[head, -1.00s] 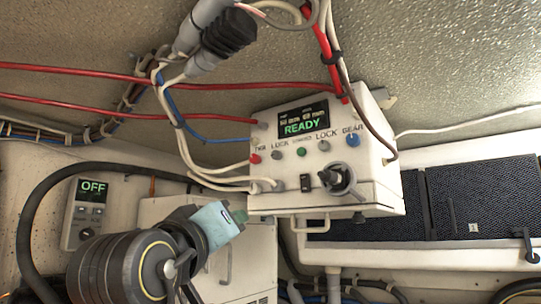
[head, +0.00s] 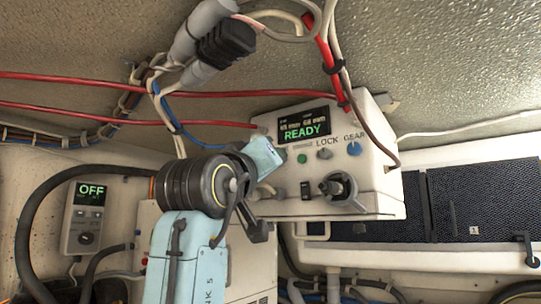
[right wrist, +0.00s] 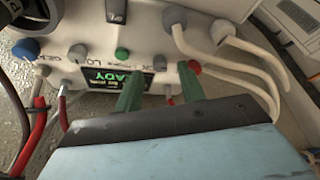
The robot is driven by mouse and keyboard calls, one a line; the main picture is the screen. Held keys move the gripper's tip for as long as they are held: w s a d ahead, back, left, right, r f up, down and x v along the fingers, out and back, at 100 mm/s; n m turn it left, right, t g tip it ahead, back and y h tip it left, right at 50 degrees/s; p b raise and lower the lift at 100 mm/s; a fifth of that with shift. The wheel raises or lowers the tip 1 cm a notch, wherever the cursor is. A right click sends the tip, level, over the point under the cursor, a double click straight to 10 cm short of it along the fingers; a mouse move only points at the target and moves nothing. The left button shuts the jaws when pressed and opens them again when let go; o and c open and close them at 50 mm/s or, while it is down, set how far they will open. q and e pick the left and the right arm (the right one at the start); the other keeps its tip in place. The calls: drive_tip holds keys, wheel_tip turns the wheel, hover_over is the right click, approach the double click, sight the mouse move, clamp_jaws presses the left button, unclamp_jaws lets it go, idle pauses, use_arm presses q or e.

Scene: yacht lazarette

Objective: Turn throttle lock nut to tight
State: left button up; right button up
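The white control box (head: 375,160) hangs ahead with its screen reading READY. The right wrist view shows its knob row upside down. A small grey knob (right wrist: 158,62), by its place the one at the left lock label, sits between a green button (right wrist: 122,53) and a red knob (right wrist: 194,66). My right gripper (right wrist: 160,82) is open, its green fingers apart on either side of this knob's line; contact cannot be told. In the head view the light blue hand (head: 264,158) covers that knob. Another grey knob (head: 324,154) at LOCK stays visible. My left gripper is not in view.
A large dark lever knob (head: 338,188) and a black switch (head: 306,190) sit low on the box face. A blue knob (head: 354,149) is at GEAR. Pale cables (right wrist: 235,65) run close to my right gripper. A grey unit reading OFF (head: 86,215) is at left.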

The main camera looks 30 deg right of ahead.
drive_tip(key=shift+x, duration=0.85)
drive_tip(key=shift+c, duration=0.2)
clamp_jaws()
drive_tip(key=shift+m, duration=0.4)
drive_tip(key=shift+w+a+r+m+g+h+p, duration=0.15)
drive_tip(key=shift+m+g+p, duration=1.5)
drive_tip(key=shift+m, duration=2.8)
drive_tip(key=shift+w+a+m+g+h+p, duration=0.2)
drive_tip(key=shift+m+g+p, duration=0.8)
drive_tip(key=shift+m+g, duration=2.35)
drive_tip(key=shift+w+d+r+m+g+h+p, duration=0.15)
drive_tip(key=shift+m+g+p, duration=0.95)
drive_tip(key=shift+m, duration=4.5)
drive_tip(key=shift+f+t+p, duration=0.1)
drive_tip(key=shift+t+p, duration=0.2)
